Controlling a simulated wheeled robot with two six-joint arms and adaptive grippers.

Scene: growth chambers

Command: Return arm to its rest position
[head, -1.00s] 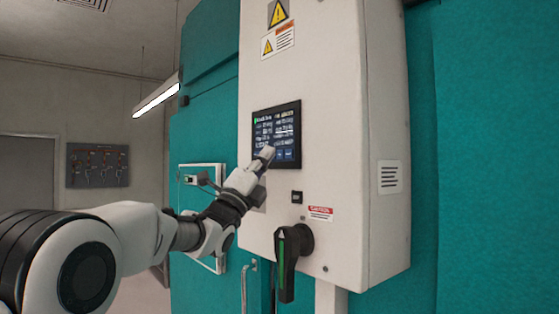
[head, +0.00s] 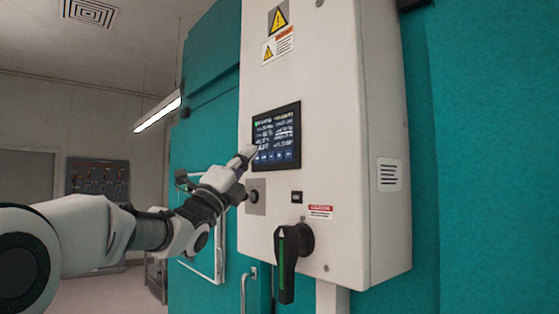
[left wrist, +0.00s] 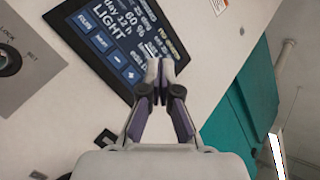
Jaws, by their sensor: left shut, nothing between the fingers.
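My left gripper (head: 246,154) is shut and empty. In the head view its fingertips are in front of the lower left edge of the touchscreen (head: 277,136) on the white control box (head: 335,190). In the left wrist view the closed fingertips (left wrist: 160,68) show against the lower part of the screen (left wrist: 105,40), near its row of blue buttons. Whether they touch the screen cannot be told. The screen is lit and shows text, including "LIGHT" and "day 12 h". My right gripper is not in view.
A black rotary handle (head: 289,260) sticks out below the screen. A lock switch (head: 253,196) sits just below the gripper, and it also shows in the left wrist view (left wrist: 9,60). The teal chamber wall (head: 205,140) stands behind. Open room lies to the left.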

